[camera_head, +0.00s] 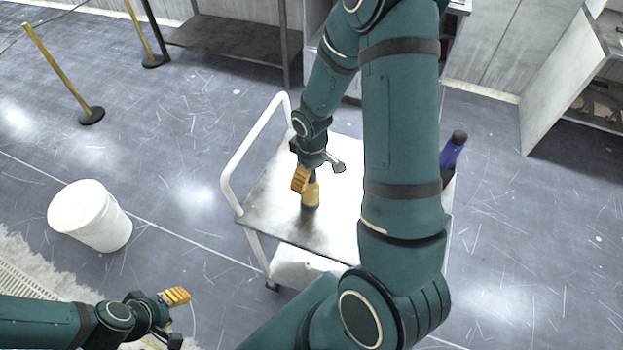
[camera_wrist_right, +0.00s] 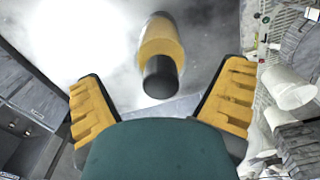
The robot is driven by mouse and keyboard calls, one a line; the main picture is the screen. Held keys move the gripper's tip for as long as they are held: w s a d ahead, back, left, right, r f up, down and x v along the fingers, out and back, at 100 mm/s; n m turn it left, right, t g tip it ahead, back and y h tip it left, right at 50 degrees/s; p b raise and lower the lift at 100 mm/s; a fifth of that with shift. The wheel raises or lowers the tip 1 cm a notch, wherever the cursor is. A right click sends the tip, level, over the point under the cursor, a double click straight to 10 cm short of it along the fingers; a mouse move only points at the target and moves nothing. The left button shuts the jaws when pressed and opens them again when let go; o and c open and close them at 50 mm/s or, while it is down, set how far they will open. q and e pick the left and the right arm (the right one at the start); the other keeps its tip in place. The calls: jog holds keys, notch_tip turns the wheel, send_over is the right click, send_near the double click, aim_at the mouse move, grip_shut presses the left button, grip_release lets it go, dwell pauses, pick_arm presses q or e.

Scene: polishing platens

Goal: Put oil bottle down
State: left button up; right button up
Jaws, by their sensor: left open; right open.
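The oil bottle (camera_head: 311,196), amber with a dark cap, stands upright on the cart top (camera_head: 272,212). My right gripper (camera_head: 316,178) is open around or just above its upper part, and one yellow finger pad hides some of it. In the right wrist view the bottle (camera_wrist_right: 160,40) lies between and beyond the spread fingers of my right gripper (camera_wrist_right: 162,100), with clear gaps on both sides of its dark cap. My left gripper (camera_head: 178,315) is open and empty, low at the left, away from the cart.
A blue bottle (camera_head: 452,150) with a dark cap stands at the cart's right side, partly hidden by my right arm. The cart's white handle (camera_head: 247,150) rises at its left. A white bucket (camera_head: 88,215) and barrier posts (camera_head: 62,70) stand on the floor at the left.

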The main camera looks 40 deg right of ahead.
notch_tip(320, 180, up, 8)
jog(key=shift+r+p, duration=0.1)
jog(key=shift+p, duration=0.2)
jog(key=s+a+f+m+y, duration=0.1)
jog(key=a+f, duration=0.3)
jog(key=a, duration=0.4)
jog(key=s+a+f+m+t+y, duration=0.1)
jog(key=a+f+m, duration=0.1)
jog(key=a+f, duration=0.3)
jog(key=s+a+f+m+t+y, duration=0.1)
jog(key=a+f, duration=0.4)
jog(key=a, duration=0.5)
jog(key=shift+s+a+m+y, duration=0.3)
jog(key=shift+s+m+y, duration=0.1)
jog(key=shift+y, duration=0.1)
jog(key=shift+f, duration=0.15)
jog(key=shift+o, duration=0.3)
notch_tip(320, 180, down, 11)
jog(key=b, duration=1)
jog(key=shift+s+a, duration=0.2)
jog(key=shift+a, duration=0.05)
jog(key=shift+r, duration=0.25)
jog(key=shift+s, duration=0.1)
